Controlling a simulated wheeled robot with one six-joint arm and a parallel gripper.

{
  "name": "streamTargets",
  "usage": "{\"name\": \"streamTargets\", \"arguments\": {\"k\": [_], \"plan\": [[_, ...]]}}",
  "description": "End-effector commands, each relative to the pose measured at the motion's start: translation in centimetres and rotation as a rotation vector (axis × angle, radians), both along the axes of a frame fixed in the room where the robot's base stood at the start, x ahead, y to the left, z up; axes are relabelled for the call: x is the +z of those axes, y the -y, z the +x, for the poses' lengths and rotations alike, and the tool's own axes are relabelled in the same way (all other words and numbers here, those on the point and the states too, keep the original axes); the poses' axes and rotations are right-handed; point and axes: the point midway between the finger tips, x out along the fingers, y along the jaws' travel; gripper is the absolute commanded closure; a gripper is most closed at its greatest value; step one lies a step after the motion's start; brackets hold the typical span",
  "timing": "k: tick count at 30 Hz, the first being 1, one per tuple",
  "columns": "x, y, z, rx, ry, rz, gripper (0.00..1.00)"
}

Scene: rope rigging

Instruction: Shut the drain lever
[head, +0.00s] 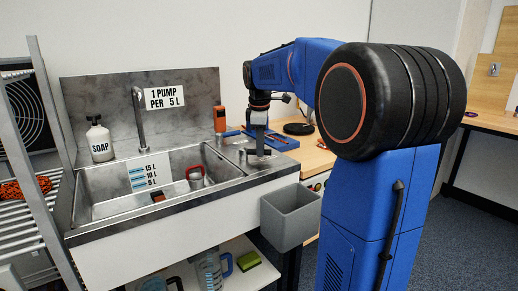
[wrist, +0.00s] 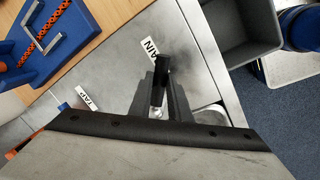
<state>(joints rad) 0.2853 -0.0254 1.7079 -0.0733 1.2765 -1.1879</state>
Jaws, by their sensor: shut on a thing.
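The drain lever (wrist: 162,70) shows in the wrist view as a short black handle beside a white label (wrist: 151,51) of which "AIN" can be read. My gripper (wrist: 160,92) is shut on this handle, with one grey finger on each side of it. In the head view my gripper (head: 259,150) points down at the steel deck on the right side of the sink (head: 105,213). The lever is mostly hidden by the fingers there, and its exact angle cannot be told.
A "TAP" label (wrist: 87,98) lies on the deck near my gripper. A grey bin (head: 289,216) hangs at the sink's right end. A blue tray (head: 276,142) stands behind the deck. A soap bottle (head: 99,142) and faucet (head: 140,118) are at the left.

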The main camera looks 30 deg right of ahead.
Motion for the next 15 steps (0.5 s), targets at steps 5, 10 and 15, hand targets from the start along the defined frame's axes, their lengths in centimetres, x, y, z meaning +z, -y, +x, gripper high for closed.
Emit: {"name": "streamTargets", "arguments": {"k": [5,10,15], "plan": [[0.1,0.7,0.8,0.165,0.001,0.0,1.0],[0.0,1.2,1.7,0.322,0.001,0.0,1.0],[0.1,1.4,2.5,0.462,0.002,-0.001,1.0]]}}
